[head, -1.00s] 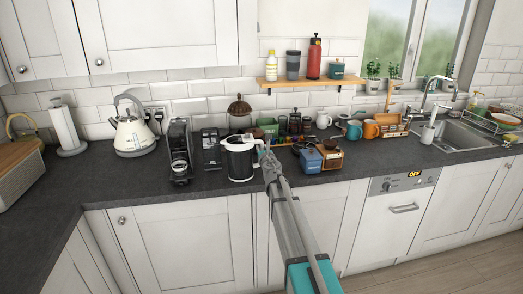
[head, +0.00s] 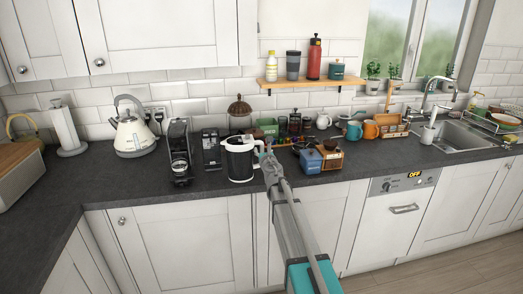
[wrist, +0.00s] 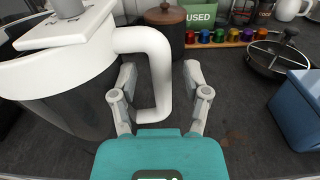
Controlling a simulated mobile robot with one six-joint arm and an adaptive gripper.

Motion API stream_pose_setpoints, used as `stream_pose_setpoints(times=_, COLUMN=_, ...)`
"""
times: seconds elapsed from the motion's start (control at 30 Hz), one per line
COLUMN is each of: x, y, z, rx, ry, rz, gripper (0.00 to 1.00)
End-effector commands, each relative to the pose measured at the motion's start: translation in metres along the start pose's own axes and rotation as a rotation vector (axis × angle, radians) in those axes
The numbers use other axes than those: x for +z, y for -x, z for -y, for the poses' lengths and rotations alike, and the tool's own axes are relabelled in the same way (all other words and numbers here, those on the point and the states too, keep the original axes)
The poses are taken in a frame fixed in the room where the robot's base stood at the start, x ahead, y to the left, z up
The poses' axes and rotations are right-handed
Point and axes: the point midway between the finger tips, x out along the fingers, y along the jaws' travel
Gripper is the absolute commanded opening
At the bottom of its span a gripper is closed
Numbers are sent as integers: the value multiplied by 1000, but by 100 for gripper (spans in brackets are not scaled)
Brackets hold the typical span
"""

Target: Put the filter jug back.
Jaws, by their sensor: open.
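The filter jug (head: 239,160) has a dark see-through body, a white lid and a white handle. It stands upright on the worktop near the front edge, right of the coffee machines. In the wrist view the jug (wrist: 75,95) fills the left side, and its white handle (wrist: 160,75) reaches toward the middle. My gripper (wrist: 160,80) is open, with one finger on each side of the handle's lower part. In the head view my gripper (head: 267,152) is just right of the jug. Whether a finger touches the handle I cannot tell.
A blue box-shaped item (head: 310,161) stands to the right, with a dark pan (wrist: 270,58) near it. A row of coloured capsules (wrist: 225,36) and a brown lidded pot (wrist: 165,22) are behind the handle. Coffee machines (head: 211,150) stand left of the jug.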

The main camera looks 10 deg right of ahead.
Motion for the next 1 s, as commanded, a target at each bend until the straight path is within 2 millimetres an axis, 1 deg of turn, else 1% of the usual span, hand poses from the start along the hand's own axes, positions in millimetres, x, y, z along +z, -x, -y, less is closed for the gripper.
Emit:
stream_pose_setpoints(times=0.03, x=0, y=10, z=0, rx=0, ry=0, rz=0, gripper=61)
stream_pose_setpoints(times=0.3, x=0, y=55, z=0, rx=0, ry=1, rz=0, gripper=61)
stream_pose_setpoints(times=0.53, x=0, y=88, z=0, rx=0, ry=0, rz=0, gripper=61)
stream_pose_setpoints(times=0.73, x=0, y=102, z=1, rx=0, ry=0, rz=0, gripper=61)
stream_pose_setpoints(times=1.0, x=0, y=104, z=1, rx=0, ry=0, rz=0, gripper=61)
